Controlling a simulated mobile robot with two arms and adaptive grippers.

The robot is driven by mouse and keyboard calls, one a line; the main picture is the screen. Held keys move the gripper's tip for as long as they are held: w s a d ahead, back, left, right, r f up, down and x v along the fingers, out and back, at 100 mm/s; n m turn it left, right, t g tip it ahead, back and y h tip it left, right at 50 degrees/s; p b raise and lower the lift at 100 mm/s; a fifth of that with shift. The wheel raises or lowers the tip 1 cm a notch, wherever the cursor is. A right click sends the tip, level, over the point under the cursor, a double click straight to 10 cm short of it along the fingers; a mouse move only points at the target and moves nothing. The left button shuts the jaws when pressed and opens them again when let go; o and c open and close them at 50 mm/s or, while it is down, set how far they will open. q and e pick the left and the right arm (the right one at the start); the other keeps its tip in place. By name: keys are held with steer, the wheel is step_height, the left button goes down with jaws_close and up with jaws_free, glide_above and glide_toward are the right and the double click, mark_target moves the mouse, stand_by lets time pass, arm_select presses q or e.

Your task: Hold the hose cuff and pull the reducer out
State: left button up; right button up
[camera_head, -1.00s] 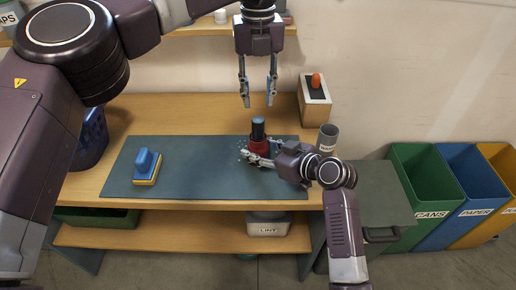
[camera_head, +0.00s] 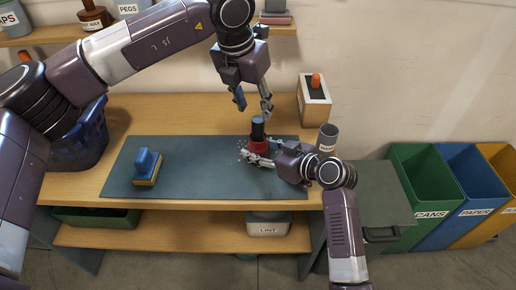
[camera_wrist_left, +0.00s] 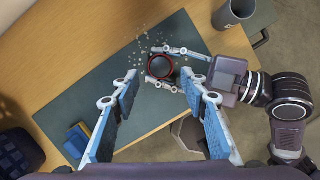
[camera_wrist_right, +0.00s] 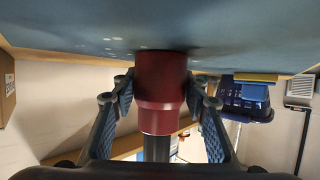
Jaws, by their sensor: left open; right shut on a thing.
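The red hose cuff (camera_head: 258,148) stands upright on the grey-blue mat, with the black reducer (camera_head: 258,131) rising from its top. My right gripper (camera_head: 261,150) is shut around the cuff from the right. The right wrist view shows its fingers on both sides of the red cuff (camera_wrist_right: 160,82), and the dark reducer (camera_wrist_right: 157,149) clear of them. My left gripper (camera_head: 253,105) is open and empty, tilted just above the reducer. In the left wrist view the cuff's red rim (camera_wrist_left: 150,70) lies ahead, between my left fingers.
The mat (camera_head: 205,178) lies on a wooden bench, with pale crumbs near the cuff. A blue-and-yellow brush or sponge (camera_head: 147,165) sits at its left. A grey cup (camera_head: 327,138) and a box with an orange-red knob (camera_head: 314,96) stand at right. A blue basket (camera_head: 83,140) is at left.

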mark_target(258, 119)
arm_select(q)
steer(key=shift+x, duration=3.4)
steer(key=shift+d, duration=0.1)
jaws_close()
steer(key=shift+r, duration=0.2)
steer(key=shift+r, duration=1.75)
steer(key=shift+r, duration=2.5)
